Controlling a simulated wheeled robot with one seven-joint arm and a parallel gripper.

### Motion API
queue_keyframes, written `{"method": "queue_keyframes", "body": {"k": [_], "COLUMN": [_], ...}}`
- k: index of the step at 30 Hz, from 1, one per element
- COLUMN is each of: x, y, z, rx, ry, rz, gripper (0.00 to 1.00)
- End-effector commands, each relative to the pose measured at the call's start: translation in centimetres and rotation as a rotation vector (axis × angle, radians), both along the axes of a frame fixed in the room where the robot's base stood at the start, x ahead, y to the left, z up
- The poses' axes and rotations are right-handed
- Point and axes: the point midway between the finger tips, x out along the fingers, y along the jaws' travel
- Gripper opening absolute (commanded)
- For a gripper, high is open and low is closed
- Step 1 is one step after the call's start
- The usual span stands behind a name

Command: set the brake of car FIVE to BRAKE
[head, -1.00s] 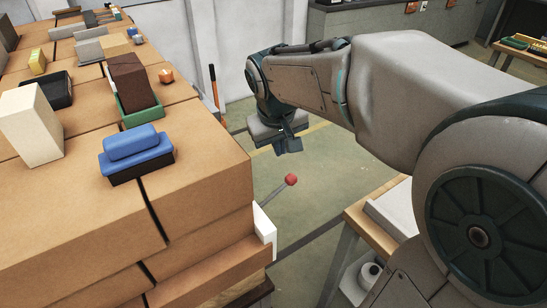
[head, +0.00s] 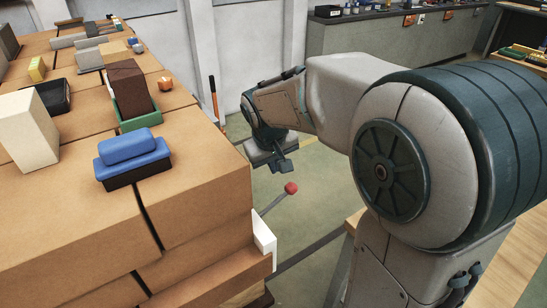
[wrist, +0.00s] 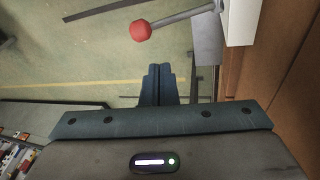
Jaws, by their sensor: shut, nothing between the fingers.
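A grey brake lever with a red knob (head: 291,188) sticks out from a white bracket (head: 264,240) on the side of the brick stack, pointing up and to the right in the head view. The red knob (wrist: 141,30) also shows near the top of the wrist view, with its grey rod (wrist: 183,17) running right to the white part. My gripper (head: 283,167) is just above and behind the knob in the head view, pointing down. In the wrist view my gripper (wrist: 158,72) has its fingers together, empty and apart from the knob. No car number or brake marking is readable.
The stack of large brown blocks (head: 195,205) fills the left, with a blue brick (head: 123,147), a green tray (head: 140,123) and a cream block (head: 27,130) on top. A wooden bench (head: 515,255) stands at right. Open floor lies around the knob.

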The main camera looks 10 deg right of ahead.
Motion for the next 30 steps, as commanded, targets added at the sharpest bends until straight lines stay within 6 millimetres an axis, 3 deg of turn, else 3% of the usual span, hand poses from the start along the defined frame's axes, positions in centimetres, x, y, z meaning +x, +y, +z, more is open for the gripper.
{"method": "queue_keyframes", "body": {"k": [4,12,30], "x": [0.9,1.2,1.5], "y": [-0.5,-2.6,-3.0], "z": [-3.3,-6.1,-6.6], "rx": [-0.001,0.000,0.007], "ry": [0.004,0.000,0.003], "rz": [0.000,-0.001,0.001], "gripper": [0.00,0.00,0.00]}}
